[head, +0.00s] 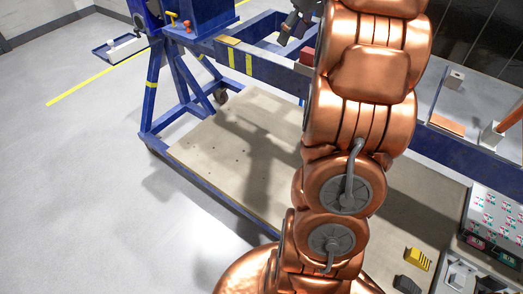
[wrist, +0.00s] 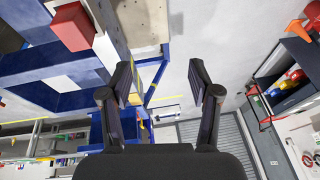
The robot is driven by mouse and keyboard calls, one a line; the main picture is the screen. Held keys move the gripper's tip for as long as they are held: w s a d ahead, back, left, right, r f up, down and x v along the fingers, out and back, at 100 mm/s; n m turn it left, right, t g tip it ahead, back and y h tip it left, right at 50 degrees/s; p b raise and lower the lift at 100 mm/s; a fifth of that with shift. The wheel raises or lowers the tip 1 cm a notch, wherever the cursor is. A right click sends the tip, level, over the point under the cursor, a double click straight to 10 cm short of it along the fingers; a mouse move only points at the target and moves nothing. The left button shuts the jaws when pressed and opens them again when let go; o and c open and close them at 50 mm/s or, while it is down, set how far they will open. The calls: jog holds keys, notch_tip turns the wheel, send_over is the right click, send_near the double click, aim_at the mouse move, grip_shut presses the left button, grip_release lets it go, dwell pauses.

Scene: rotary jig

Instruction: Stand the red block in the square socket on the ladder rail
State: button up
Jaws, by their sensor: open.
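A red block (head: 307,57) shows in the head view at the blue rail (head: 262,70), partly hidden behind my arm. My gripper (head: 296,22) is beyond the rail in the head view, partly hidden by my arm. In the wrist view my gripper (wrist: 161,82) is open, with nothing between its fingers. I cannot make out the square socket clearly.
A grey block with a hole (head: 455,79) and an orange-brown plate (head: 446,124) are to the right. A control box (head: 493,222) and a yellow-black block (head: 418,258) are at lower right. The wooden deck (head: 225,150) is mostly bare.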

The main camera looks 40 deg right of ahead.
jog(key=s+a+f+m+g, duration=0.1)
jog(key=s+a+f, duration=0.25)
jog(key=a, duration=0.65)
jog(key=s+a+f+g, duration=0.2)
jog(key=s+a+f, duration=0.15)
jog(key=a, duration=0.65)
jog(key=s+a+f+g+h, duration=0.1)
jog(key=s+a+f, duration=0.3)
jog(key=s, duration=0.5)
jog(key=s+a+f+m+h, duration=0.1)
jog(key=s+a+f, duration=0.4)
jog(key=s, duration=0.5)
jog(key=shift+s+a+f+g, duration=0.15)
jog(key=shift+a+f+g, duration=0.05)
jog(key=shift+a+g, duration=0.25)
jog(key=shift+r, duration=0.25)
